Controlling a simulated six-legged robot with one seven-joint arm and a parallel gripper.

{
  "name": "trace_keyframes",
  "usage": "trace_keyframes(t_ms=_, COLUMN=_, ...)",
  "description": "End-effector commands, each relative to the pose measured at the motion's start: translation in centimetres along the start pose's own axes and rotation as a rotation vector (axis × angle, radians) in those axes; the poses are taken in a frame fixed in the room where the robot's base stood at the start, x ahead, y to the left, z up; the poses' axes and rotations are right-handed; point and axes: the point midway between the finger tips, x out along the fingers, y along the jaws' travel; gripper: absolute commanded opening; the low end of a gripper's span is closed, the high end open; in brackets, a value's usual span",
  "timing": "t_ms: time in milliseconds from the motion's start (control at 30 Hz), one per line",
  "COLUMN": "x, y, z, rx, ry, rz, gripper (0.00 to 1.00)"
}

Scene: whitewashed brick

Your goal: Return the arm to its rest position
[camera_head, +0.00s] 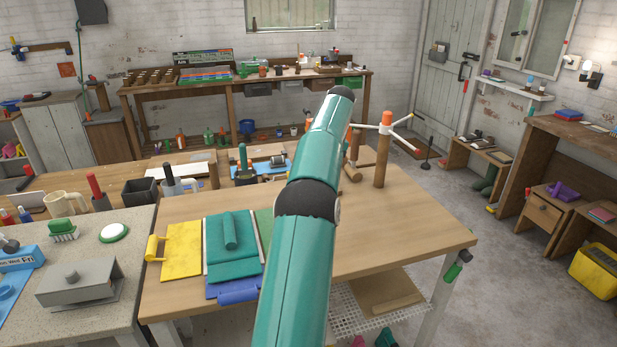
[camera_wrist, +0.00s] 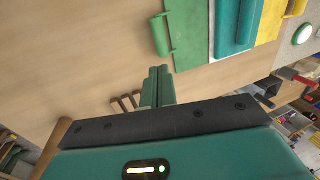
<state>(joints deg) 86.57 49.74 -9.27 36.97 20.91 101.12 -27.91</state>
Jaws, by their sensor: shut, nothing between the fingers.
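My teal arm (camera_head: 306,215) reaches forward from the bottom of the head view, up and over the wooden table (camera_head: 420,235). Its far part bends at a dark joint and ends in a dark tip above the table's back edge. My gripper does not show clearly in the head view. In the wrist view my gripper (camera_wrist: 158,72) points down over the tabletop, its two green fingers shut together with nothing between them. A green folder (camera_wrist: 178,12) with a green roll-shaped handle lies just beyond the fingertips in that view.
Yellow (camera_head: 182,250) and teal (camera_head: 232,262) folders lie left of my arm. A wooden post (camera_head: 381,160) with white prongs stands close on the right. A grey box (camera_head: 78,283) sits on the left counter. The table's right part is clear.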

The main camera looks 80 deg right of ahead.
Motion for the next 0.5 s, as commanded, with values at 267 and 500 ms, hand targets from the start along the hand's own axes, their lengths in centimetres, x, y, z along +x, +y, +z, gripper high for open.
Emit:
trace_keyframes(t_ms=267, x=-0.2, y=0.2, z=0.0, rx=0.001, ry=0.000, rz=0.000, gripper=0.00)
trace_keyframes(t_ms=500, x=-0.9, y=-5.2, z=-0.8, rx=-0.044, ry=0.009, rz=0.015, gripper=0.00)
